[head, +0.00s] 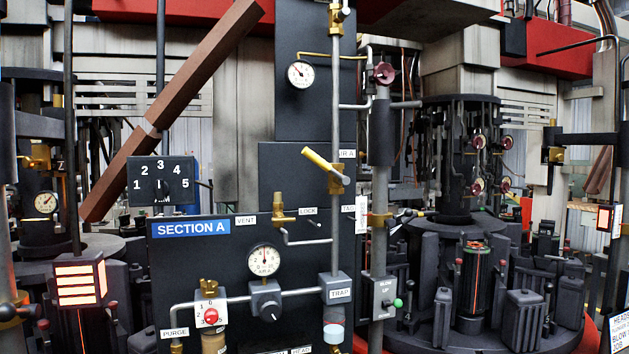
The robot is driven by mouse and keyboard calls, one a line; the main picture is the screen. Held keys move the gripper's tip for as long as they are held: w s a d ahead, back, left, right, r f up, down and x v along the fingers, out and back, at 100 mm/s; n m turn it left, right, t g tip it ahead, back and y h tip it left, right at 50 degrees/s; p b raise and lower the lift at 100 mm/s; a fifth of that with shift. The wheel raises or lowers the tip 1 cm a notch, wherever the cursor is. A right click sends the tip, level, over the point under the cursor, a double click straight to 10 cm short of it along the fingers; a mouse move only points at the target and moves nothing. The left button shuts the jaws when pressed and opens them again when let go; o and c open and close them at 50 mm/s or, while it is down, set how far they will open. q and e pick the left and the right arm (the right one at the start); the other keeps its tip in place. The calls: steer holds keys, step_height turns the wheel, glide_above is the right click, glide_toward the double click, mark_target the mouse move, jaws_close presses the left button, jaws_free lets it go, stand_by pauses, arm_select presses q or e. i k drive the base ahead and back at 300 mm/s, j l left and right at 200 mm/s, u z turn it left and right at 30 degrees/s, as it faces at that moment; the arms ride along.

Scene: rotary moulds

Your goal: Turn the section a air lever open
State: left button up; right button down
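The section A air lever (321,163) is a yellow handle on a brass valve (337,181) in the vertical grey pipe, right of centre in the head view. The handle slants from the valve up to the left, neither in line with the pipe nor square across it. A label ending in "IR A" (347,153) sits behind it, partly hidden by the pipe. The blue "SECTION A" sign (191,228) is on the dark panel below left. Neither of my grippers shows in the head view, and nothing touches the lever.
A pressure gauge (300,74) sits above the lever, and another gauge (264,260) below it. A brass fitting (284,209), a lock toggle (316,223) and a trap box (337,289) are close by. A thick grey column (381,160) stands just right. Space left of the handle looks clear.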

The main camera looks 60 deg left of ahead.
mark_target(345, 180)
steer(key=u, duration=1.8)
steer(key=j, duration=0.9)
steer(key=i, duration=0.05)
